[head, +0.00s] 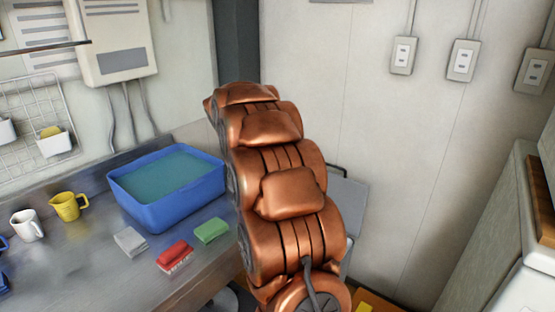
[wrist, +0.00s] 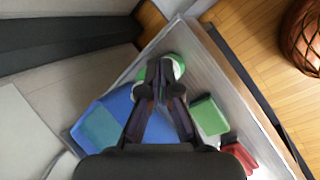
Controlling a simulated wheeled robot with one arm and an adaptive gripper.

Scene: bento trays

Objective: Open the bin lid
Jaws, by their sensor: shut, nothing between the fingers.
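A grey box-like thing with a dark handle, which looks like the bin (head: 347,205), stands behind my arm in the head view. My arm covers its left part, and I cannot make out how its lid sits. My gripper (wrist: 161,78) shows in the wrist view with its two dark fingers converging; it is shut and empty. In the head view my arm hides it. The fingers point toward the counter corner, over a small green and white thing (wrist: 178,66); I cannot tell whether they touch it. I cannot pick out the bin in the wrist view.
A blue water tub (head: 165,205) stands on the metal counter (head: 105,265), with a green sponge (head: 211,230), red brush (head: 174,255) and white block (head: 130,241) before it. A yellow jug (head: 68,206) and white mug (head: 27,225) stand left. A cabinet (head: 490,230) is at right.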

